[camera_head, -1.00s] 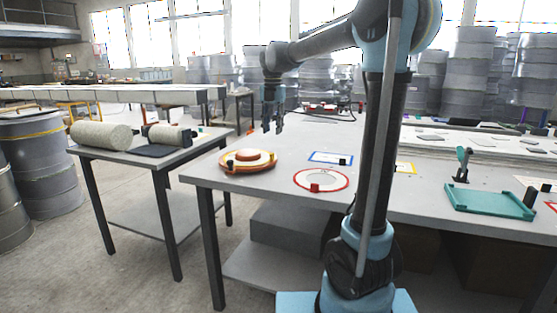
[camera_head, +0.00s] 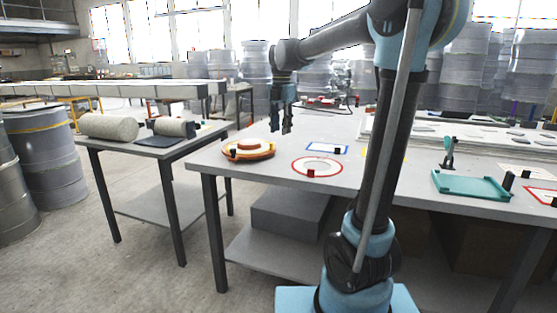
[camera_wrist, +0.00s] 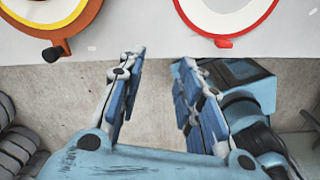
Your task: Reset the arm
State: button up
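My gripper (camera_head: 281,121) hangs from the raised arm, fingers pointing down, above the far side of the grey worktable (camera_head: 222,173). In the wrist view my gripper (camera_wrist: 158,85) has its two blue fingers apart, with nothing between them. The floor and the table edge show beyond the fingertips. The arm is bent at the elbow, its forearm reaching left from the upright column. An orange and yellow round mould (camera_head: 248,149) lies on the table, below and left of the gripper. A red-rimmed white ring (camera_head: 317,167) lies flat to its right.
A blue-framed rectangle (camera_head: 327,149) lies behind the red ring. A teal tray (camera_head: 471,186) with a stand is at the right. A side table (camera_head: 150,153) at the left bears rolls of material (camera_head: 108,127). Grey drums (camera_head: 46,155) stand far left. Open floor lies between the tables.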

jog(key=s+d+f+m+t, duration=0.1)
jog(key=s+d+f+m, duration=0.45)
jog(key=s+m, duration=0.2)
jog(key=s+d+f+m, duration=0.4)
jog(key=s+d+m, duration=0.3)
jog(key=s, duration=0.1)
jog(key=s+d+f+m, duration=0.2)
jog(key=s+f+m, duration=0.4)
jog(key=f+m, duration=0.1)
jog(key=s+d+f+m+t, duration=0.1)
jog(key=s+d+f+m, duration=0.2)
jog(key=s+f+m, duration=0.4)
jog(key=shift+s+d+f, duration=0.25)
jog(key=shift+d+f, duration=0.05)
jog(key=shift+f, duration=0.25)
jog(key=shift+w+f, duration=0.2)
jog(key=shift+w, duration=0.25)
jog(key=shift+d, duration=0.1)
